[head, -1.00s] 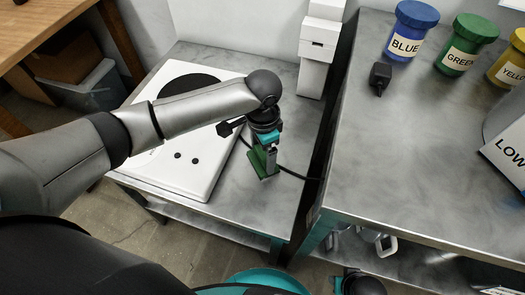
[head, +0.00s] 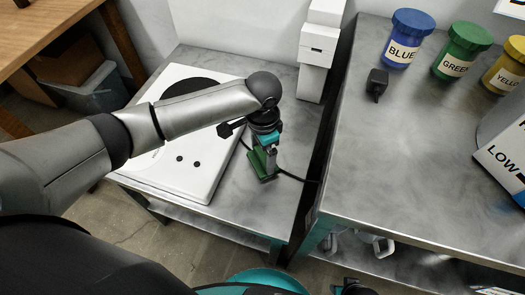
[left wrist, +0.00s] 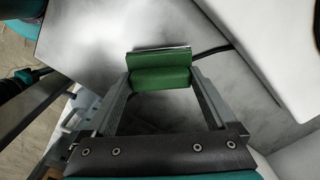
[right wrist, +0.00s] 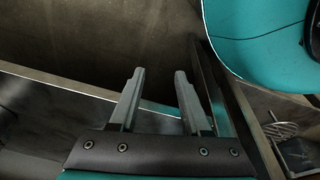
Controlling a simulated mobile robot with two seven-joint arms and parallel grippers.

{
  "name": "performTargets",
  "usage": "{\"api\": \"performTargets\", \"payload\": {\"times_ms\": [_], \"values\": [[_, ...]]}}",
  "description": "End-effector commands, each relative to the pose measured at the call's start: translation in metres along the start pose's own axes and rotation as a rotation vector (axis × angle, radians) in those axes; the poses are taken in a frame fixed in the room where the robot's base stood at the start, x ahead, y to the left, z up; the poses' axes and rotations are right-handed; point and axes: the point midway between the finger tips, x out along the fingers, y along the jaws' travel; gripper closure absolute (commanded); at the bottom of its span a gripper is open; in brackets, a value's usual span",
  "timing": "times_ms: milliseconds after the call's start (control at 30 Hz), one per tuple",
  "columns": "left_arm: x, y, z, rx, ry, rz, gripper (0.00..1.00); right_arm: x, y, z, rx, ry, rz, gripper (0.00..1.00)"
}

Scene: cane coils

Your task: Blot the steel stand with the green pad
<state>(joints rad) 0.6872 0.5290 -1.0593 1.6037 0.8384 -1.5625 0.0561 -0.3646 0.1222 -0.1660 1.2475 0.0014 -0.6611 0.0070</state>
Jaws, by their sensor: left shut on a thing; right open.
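The green pad (head: 258,161) is a small green block in the jaws of my left gripper (head: 264,157). It also fills the space between the fingertips in the left wrist view (left wrist: 160,77). The steel stand (head: 235,208) is the low grey metal table at left. The pad is upright at its bare strip, right of a white hot plate; whether it touches the steel I cannot tell. My right gripper (right wrist: 158,78) is open and empty in the right wrist view, low beside a metal edge, far from the pad.
The white hot plate (head: 205,183) with a dark disc covers much of the stand. A black cable (head: 292,176) runs close to the pad. A white column (head: 318,50) stands behind. A higher steel bench (head: 400,180) at right holds blue, green and yellow jars.

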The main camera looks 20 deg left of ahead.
Motion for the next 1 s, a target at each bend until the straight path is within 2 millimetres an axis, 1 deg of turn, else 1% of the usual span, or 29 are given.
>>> {"api": "performTargets", "payload": {"times_ms": [33,300,500,933,1000], "values": [[-0.004,0.0,0.0,0.0,0.001,0.0,0.54,0.001,0.002,0.005,-0.001,-0.004,0.003,0.53],[-0.013,0.0,0.0,0.0,0.001,0.0,0.54,0.011,0.012,0.029,-0.004,-0.01,0.014,0.53],[-0.021,0.0,0.0,-0.001,0.0,-0.001,0.54,0.013,0.018,0.048,-0.006,-0.015,0.021,0.53],[-0.037,0.0,0.0,0.0,0.0,-0.001,0.54,0.007,0.033,0.088,-0.01,-0.024,0.037,0.53],[-0.041,0.0,0.0,0.0,0.0,0.0,0.54,0.001,0.028,0.091,-0.01,-0.029,0.031,0.53]]}}
